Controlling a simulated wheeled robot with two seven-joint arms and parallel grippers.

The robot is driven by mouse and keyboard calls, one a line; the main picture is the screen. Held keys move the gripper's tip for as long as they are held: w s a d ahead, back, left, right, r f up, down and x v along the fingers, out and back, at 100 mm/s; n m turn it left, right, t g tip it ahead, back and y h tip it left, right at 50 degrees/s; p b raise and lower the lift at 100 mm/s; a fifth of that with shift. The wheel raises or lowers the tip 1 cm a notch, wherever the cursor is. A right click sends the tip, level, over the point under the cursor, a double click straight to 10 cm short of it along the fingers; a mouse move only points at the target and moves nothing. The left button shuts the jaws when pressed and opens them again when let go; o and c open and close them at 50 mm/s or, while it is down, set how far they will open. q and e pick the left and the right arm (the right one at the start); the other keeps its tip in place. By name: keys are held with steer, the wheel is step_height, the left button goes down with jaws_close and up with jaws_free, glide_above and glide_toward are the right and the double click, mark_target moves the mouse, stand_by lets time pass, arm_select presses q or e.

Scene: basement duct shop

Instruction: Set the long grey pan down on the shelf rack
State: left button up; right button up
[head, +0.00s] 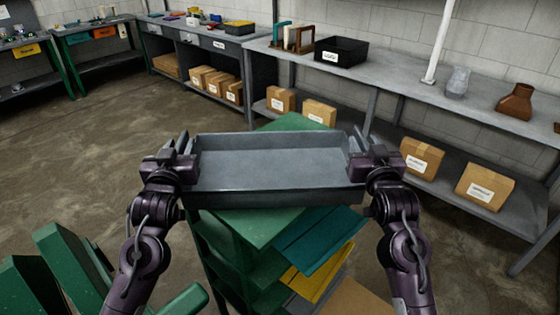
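The long grey pan (280,163) is in the middle of the head view, level and empty. My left gripper (187,149) is shut on its left end wall. My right gripper (358,148) is shut on its right end wall. The green shelf rack (250,227) stands directly below and behind the pan in the picture, and the pan covers much of its top. I cannot tell whether the pan's underside touches the rack top or hangs just above it.
Teal (318,243) and yellow (322,280) sheets stick out of the rack's lower shelves. A long grey bench (400,85) with a black bin (341,50) and cardboard boxes below runs behind. Green frames (75,265) stand at lower left.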

arm_select(q)
steer(key=shift+w+r, duration=0.1)
steer(key=shift+r, duration=0.35)
step_height(320, 180, up, 9)
steer(key=shift+f, duration=0.1)
arm_select(e)
steer(key=shift+s, duration=0.2)
steer(key=s, duration=1.1)
steer(key=shift+s+d, duration=0.2)
steer(key=shift+s, duration=0.05)
